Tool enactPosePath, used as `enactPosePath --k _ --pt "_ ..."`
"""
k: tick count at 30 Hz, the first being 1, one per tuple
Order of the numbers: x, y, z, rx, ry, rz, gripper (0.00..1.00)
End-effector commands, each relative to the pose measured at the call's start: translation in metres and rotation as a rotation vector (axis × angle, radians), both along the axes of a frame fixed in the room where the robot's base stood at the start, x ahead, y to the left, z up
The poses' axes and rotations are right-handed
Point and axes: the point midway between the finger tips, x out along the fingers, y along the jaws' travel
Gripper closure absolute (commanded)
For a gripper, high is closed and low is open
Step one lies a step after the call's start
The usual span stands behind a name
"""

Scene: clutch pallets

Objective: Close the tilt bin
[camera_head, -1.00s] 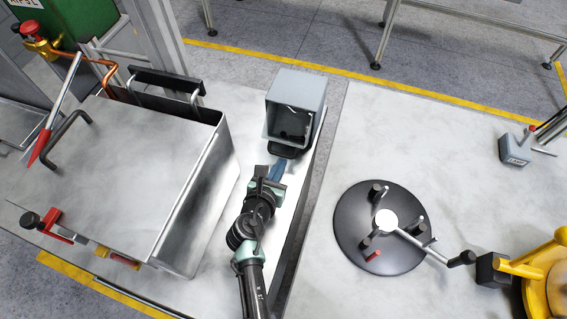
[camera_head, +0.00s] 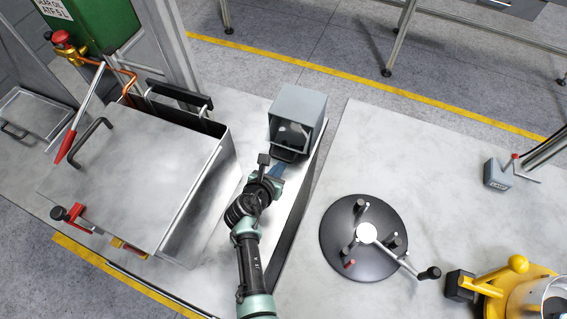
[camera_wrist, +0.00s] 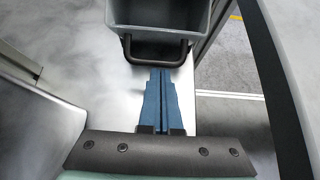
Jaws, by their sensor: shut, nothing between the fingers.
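The tilt bin is a grey box (camera_head: 305,106) at the table's right edge, in the upper middle of the head view. Its front is open toward my arm, and small dark items show inside. A dark handle (camera_head: 287,155) runs along its lower front edge. In the wrist view the grey bin (camera_wrist: 160,14) and its black looped handle (camera_wrist: 157,55) lie straight ahead. My gripper (camera_wrist: 161,75) is shut and empty, with blue fingers together. Their tips are at or just below the handle's middle; contact cannot be told. The gripper also shows in the head view (camera_head: 278,168).
A large metal tank with a lid (camera_head: 135,170) stands left of my arm. A round black plate with pegs (camera_head: 333,262) sits on the right table, near a yellow device (camera_head: 500,292). A narrow gap separates the tables. Bare table lies between tank and bin.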

Motion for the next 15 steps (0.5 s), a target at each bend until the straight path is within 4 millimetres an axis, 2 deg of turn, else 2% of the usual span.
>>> enactPosePath --k 1,15 --pt "0.003 0.000 0.015 0.007 0.022 -0.003 1.00" --pt "0.019 -0.004 0.033 0.081 0.246 -0.003 1.00"
